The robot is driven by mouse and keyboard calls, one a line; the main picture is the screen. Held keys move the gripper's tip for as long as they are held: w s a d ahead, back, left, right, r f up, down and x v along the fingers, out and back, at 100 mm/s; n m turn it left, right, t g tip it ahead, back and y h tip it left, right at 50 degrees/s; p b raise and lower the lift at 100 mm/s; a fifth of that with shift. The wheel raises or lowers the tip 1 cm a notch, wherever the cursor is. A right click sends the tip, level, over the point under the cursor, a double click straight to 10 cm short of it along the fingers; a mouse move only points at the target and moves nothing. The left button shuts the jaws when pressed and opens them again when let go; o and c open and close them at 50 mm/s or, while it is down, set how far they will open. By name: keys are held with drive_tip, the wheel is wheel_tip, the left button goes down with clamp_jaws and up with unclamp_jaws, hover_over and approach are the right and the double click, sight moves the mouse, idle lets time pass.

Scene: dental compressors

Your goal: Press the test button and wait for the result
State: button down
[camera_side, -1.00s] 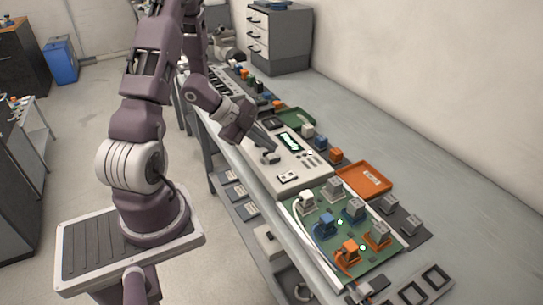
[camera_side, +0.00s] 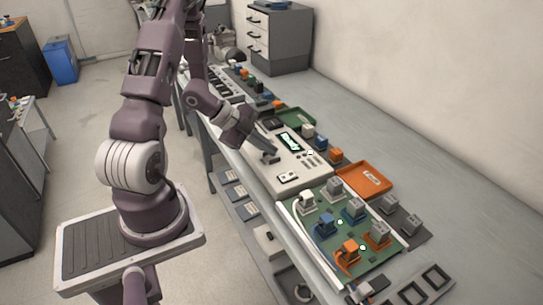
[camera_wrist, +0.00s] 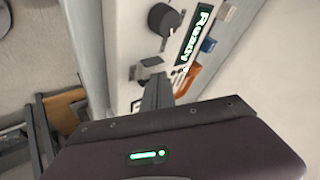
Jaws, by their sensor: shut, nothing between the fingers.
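The white tester (camera_side: 270,165) stands on the bench with a lit display (camera_side: 290,141) that reads "Ready". The display also shows in the wrist view (camera_wrist: 194,36). Several small buttons (camera_side: 308,157) sit below and right of the display in the side view. I cannot tell which control is the test button. My gripper (camera_side: 266,151) is shut and empty, over the tester's left part, close to a grey block (camera_wrist: 150,68) on its panel. I cannot tell whether the fingertips touch anything. My gripper hides part of the panel in the wrist view.
A black knob (camera_wrist: 163,20) rises from the panel. A small white switch box (camera_side: 288,177) is near the tester's front. A green board (camera_side: 330,243) with coloured parts lies in front. An orange tray (camera_side: 365,180) is to the right.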

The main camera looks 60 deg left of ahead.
sight(267, 157)
drive_tip(key=shift+f, duration=0.2)
drive_tip(key=shift+r, duration=0.1)
idle(0.4)
drive_tip(key=shift+r, duration=0.75)
drive_tip(key=shift+r, duration=0.15)
drive_tip(key=shift+r, duration=2.4)
